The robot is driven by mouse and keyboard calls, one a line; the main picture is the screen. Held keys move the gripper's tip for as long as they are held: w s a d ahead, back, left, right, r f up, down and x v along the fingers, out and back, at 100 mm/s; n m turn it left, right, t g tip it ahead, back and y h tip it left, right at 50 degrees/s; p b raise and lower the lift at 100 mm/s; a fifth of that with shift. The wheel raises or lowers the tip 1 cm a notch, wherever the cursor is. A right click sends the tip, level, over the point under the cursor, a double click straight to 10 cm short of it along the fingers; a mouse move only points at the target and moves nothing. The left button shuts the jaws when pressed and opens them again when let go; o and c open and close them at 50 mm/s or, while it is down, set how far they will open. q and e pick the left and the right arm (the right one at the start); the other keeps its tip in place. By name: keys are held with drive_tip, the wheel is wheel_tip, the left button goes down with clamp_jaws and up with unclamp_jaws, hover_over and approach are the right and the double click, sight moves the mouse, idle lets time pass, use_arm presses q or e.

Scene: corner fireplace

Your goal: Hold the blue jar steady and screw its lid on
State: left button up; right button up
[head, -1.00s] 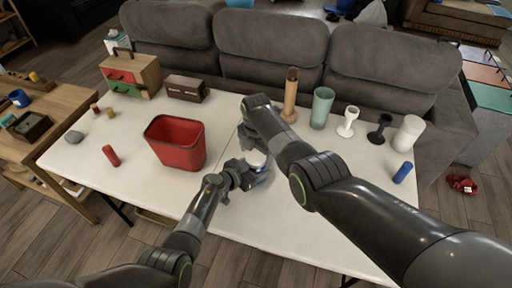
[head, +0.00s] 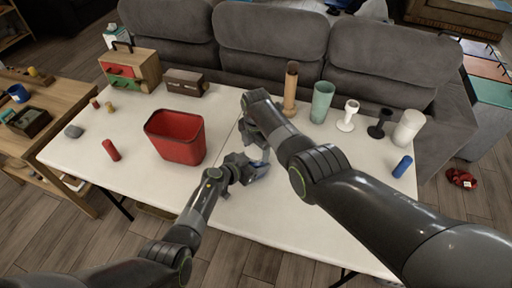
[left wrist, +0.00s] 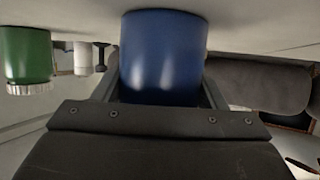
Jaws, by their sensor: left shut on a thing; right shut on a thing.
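The blue jar (head: 260,171) is at the front middle of the white table, mostly covered by my grippers in the head view. In the left wrist view the blue jar (left wrist: 162,55) fills the space between the fingers of my left gripper (left wrist: 160,92). My left gripper (head: 248,170) is shut on it from the left in the head view. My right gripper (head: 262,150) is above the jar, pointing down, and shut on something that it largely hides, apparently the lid. Whether lid and jar touch cannot be told.
A red bin (head: 177,138) stands left of my grippers. A wooden tube (head: 291,90), teal cup (head: 322,102) and white goblet (head: 349,115) stand behind my right arm. A green jar with a white lid (left wrist: 28,58) shows in the left wrist view.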

drive_tip(key=m, duration=0.4)
drive_tip(key=shift+m, duration=0.4)
drive_tip(key=m, duration=0.4)
drive_tip(key=o, duration=1.1)
drive_tip(key=shift+a, duration=0.1)
drive_tip(key=shift+r, duration=2.25)
drive_tip(key=shift+c, duration=0.5)
